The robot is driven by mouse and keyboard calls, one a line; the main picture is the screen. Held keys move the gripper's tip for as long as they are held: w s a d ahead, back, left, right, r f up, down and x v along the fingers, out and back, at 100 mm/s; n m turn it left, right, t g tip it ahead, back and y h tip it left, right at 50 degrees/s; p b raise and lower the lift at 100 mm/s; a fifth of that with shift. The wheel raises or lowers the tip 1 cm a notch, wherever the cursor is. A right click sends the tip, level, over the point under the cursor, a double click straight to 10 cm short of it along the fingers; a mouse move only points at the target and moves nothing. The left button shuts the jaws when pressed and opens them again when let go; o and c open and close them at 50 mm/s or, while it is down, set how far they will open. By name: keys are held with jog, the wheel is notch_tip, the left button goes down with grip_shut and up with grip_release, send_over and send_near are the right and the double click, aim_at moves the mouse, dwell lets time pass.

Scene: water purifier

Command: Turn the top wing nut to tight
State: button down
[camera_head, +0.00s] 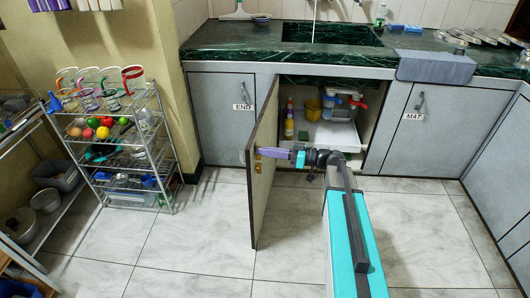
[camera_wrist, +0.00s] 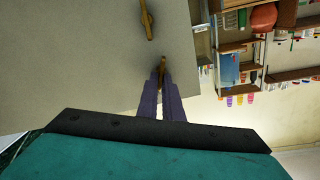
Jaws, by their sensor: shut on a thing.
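The open cabinet door (camera_head: 262,195) stands out into the room, its panel filling the left of the wrist view (camera_wrist: 80,50). My gripper (camera_head: 262,152) comes from the right and reaches the upper part of the door. In the wrist view its purple fingers (camera_wrist: 161,82) are close together around a brass wing nut (camera_wrist: 161,68), which they partly hide. This appears to be the top wing nut. Another brass wing nut (camera_wrist: 147,20) is clear of the fingers. In the head view a small brass part (camera_head: 258,167) shows just below my fingertips. I cannot tell how tight either nut is.
The open cabinet (camera_head: 330,130) holds a yellow pot (camera_head: 313,109), bottles and a device with red parts (camera_head: 358,102). A wire rack (camera_head: 125,155) with cups and fruit stands left of the door. Tiled floor (camera_head: 215,240) lies clear between rack and door.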

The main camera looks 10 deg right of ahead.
jog(key=shift+w+d+f+m+p, duration=0.15)
jog(key=shift+m+p, duration=0.8)
jog(key=shift+m, duration=1.25)
jog(key=shift+w+a+f+m+p, duration=0.15)
jog(key=shift+m+p, duration=0.75)
jog(key=shift+m, duration=1.3)
jog(key=shift+d+f+m+p, duration=0.2)
jog(key=shift+m+p, duration=0.75)
jog(key=shift+m, duration=1.25)
jog(key=c, duration=1.9)
grip_release()
jog(key=v, duration=1.3)
jog(key=shift+s+d, duration=0.2)
jog(key=shift+d, duration=0.15)
